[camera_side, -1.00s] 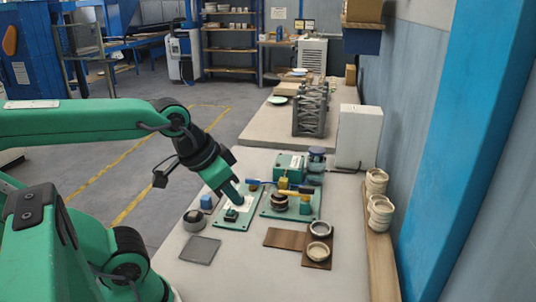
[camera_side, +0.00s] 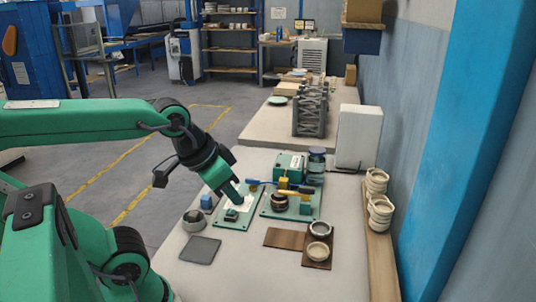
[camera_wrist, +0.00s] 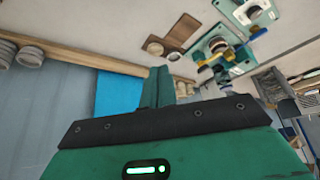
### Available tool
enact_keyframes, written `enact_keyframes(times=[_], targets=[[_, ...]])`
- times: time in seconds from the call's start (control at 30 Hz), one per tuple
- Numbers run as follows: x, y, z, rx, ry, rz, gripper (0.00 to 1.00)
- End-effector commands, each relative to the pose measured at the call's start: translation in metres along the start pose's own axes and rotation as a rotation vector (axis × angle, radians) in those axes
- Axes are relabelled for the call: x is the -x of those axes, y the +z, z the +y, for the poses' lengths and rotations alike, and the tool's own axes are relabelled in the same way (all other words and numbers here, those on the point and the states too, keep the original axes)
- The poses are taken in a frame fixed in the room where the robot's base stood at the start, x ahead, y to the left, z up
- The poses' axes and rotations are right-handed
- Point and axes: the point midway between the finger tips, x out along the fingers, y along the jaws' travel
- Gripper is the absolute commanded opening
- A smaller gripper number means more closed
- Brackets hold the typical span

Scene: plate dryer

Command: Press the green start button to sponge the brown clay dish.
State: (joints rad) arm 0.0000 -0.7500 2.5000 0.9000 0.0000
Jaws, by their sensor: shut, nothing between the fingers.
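My gripper (camera_side: 239,205) is shut and points down at the green panel (camera_side: 222,221) with the white label. Its tip is close to the dark button block (camera_side: 232,215); I cannot tell whether it touches, and no green button face shows clearly. To the right, a machine on a green base (camera_side: 266,212) has a round dark brown piece (camera_side: 279,202) at its middle, perhaps the clay dish, under a yellow and blue bar (camera_side: 295,189). In the wrist view my closed fingers (camera_wrist: 160,88) point up, with the machine (camera_wrist: 218,46) at the top right.
Two round dishes, one grey (camera_side: 320,229) and one pale (camera_side: 318,251), sit on a brown board. Stacked pale cups (camera_side: 381,212) stand on the right ledge. A dark pad (camera_side: 200,250), a grey round pot (camera_side: 194,220) and a blue block (camera_side: 206,202) lie left of the panel.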

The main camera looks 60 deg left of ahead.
Motion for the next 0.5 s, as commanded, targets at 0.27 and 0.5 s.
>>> enact_keyframes(times=[0.27, 0.5], targets=[[-0.001, -0.003, -0.003, -0.014, -0.006, -0.010, 0.00], [-0.006, -0.015, -0.017, -0.087, -0.027, -0.059, 0.00]])
